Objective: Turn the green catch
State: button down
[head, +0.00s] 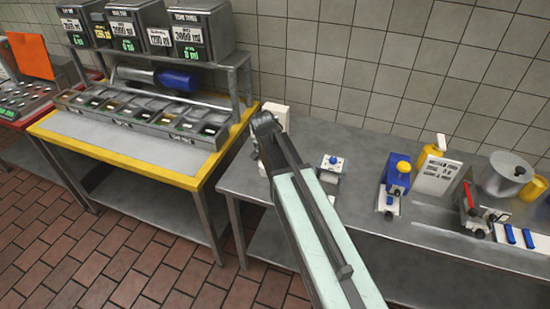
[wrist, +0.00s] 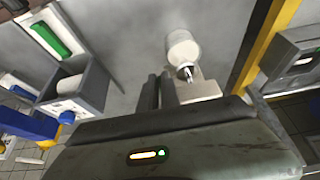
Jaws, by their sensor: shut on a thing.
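My gripper (head: 262,122) is over the left end of the grey steel counter, at the end of my pale arm. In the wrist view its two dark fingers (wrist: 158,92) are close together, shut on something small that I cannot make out. A pale fitting with a round white top (wrist: 183,48) is right beside the fingers. A green bar (wrist: 51,38) lies on a white panel at the upper left of the wrist view, apart from the fingers. It may be the green catch. I cannot pick out the catch in the head view.
A white block (head: 276,114) stands behind my gripper. The grey counter (head: 300,150) carries a small blue-knobbed device (head: 332,164), a blue and yellow device (head: 397,178) and a steel pot (head: 506,174) to the right. A yellow-edged station (head: 130,158) with dispensers stands left.

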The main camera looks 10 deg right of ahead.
jog(key=f+t+h+b, duration=0.1)
jog(key=t+b, duration=0.2)
jog(key=b, duration=0.3)
jog(key=w+d+f+t+h+b, duration=0.1)
jog(key=f+t+h+b, duration=0.1)
jog(key=b, duration=0.5)
jog(key=w+f+t+h+b, duration=0.1)
jog(key=f+t+h+b, duration=0.1)
jog(key=b, duration=0.4)
jog(key=shift+w+d+f+t, duration=0.1)
jog(key=shift+w+d+t, duration=0.15)
jog(key=shift+t, duration=0.55)
jog(key=c, duration=1.6)
grip_release()
